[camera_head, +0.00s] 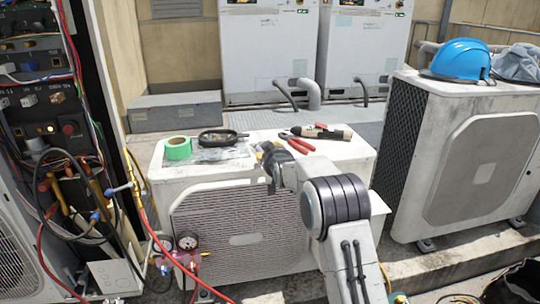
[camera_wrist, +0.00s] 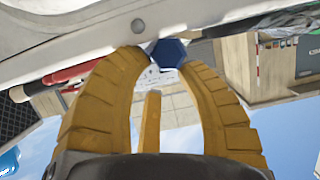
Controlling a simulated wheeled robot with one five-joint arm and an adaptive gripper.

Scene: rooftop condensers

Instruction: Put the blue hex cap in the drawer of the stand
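The blue hex cap (camera_wrist: 170,52) shows in the wrist view between the tips of my gripper (camera_wrist: 165,58). Two yellow ridged fingers curve inward to either side of it, and the gripper looks shut on it. The cap appears right at the white top of the near condenser; I cannot tell whether it touches that top. In the head view my gripper (camera_head: 266,149) is over the top's front part and hides the cap. I cannot make out a stand or drawer in either view.
On the near condenser (camera_head: 182,168) lie green tape (camera_head: 178,148), a black oval-framed item (camera_head: 222,136), red-handled pliers (camera_head: 298,146) and a black-and-white tool (camera_head: 325,133). A blue helmet (camera_head: 462,58) sits on the right condenser (camera_head: 440,170). Hoses and gauges (camera_head: 188,243) crowd the left front.

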